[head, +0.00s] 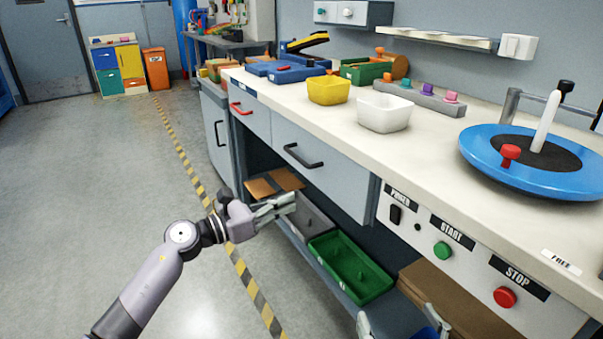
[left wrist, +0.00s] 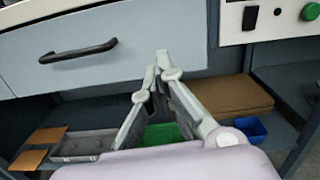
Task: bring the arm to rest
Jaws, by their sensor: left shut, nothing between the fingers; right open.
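My left arm reaches in from the bottom left of the head view. Its gripper (head: 289,201) is shut and empty, in front of the workbench below the drawer with the black handle (head: 303,157). In the left wrist view the left gripper's fingertips (left wrist: 158,62) are together, in front of the drawer face, with the black handle (left wrist: 78,51) to their left. My right gripper (head: 396,318) shows only as two fingertips at the bottom edge of the head view. They are spread apart, with nothing seen between them; the rest of that arm is out of frame.
Below the drawer, a shelf holds a green tray (head: 350,267), a grey tray (head: 314,221) and brown boards (head: 274,183). The panel has a green START button (head: 442,250) and a red STOP button (head: 504,297). Bowls and a blue turntable (head: 560,178) stand on the worktop. The floor left is clear.

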